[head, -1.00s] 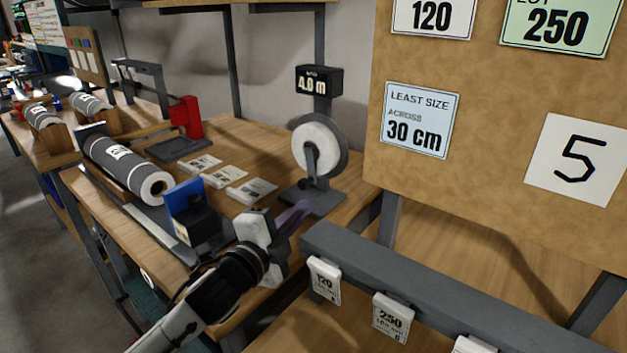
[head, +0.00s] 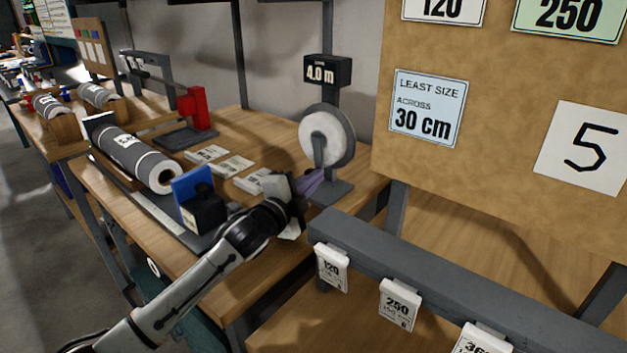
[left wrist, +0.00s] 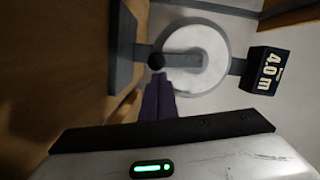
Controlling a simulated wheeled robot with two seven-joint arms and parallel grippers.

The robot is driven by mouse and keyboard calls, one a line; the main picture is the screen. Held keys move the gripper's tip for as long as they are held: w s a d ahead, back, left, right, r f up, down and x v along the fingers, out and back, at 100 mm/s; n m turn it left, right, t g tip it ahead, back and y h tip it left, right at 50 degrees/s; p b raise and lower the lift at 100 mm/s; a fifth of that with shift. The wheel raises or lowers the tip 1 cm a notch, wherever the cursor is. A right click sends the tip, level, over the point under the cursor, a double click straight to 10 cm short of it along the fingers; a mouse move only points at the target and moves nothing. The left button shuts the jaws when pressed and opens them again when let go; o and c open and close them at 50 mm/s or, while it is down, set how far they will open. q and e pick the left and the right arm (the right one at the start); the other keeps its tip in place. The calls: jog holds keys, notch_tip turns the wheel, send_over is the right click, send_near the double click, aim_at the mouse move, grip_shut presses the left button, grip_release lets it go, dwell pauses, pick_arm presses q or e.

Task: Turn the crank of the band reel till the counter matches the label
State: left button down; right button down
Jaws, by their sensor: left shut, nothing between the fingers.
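The band reel (head: 325,133) is a white disc with a grey rim on a grey stand. Its crank (left wrist: 182,61) points down toward the stand's base in the left wrist view, with a black knob (left wrist: 156,61) at its end. The black counter (head: 327,70) above reads 4.0 m. My left gripper (head: 312,183) has its purple fingers shut and empty, just in front of the knob; I cannot tell whether they touch it. In the head view the gripper hides the knob. Which label is meant is unclear. My right gripper is not in view.
A board with a "30 cm" sign (head: 428,108) and a "5" sheet (head: 585,147) stands at the right. A grey rail (head: 420,265) with tags crosses in front. A grey roll (head: 135,155), a blue-and-black item (head: 200,205) and cards (head: 235,167) lie left of the reel.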

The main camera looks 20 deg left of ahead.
pick_arm(q)
jog(key=shift+a, duration=0.1)
jog(key=shift+w+a+f+m+b, duration=0.25)
jog(key=shift+a+f+m, duration=0.25)
jog(key=shift+m, duration=0.5)
jog(key=shift+w+a+m+t, duration=0.15)
jog(key=shift+a+m+t, duration=0.15)
jog(key=shift+a+m, duration=0.15)
jog(key=shift+w+a+p, duration=0.1)
jog(key=shift+a+p, duration=0.3)
jog(key=shift+p, duration=0.1)
jog(key=shift+a+f, duration=0.1)
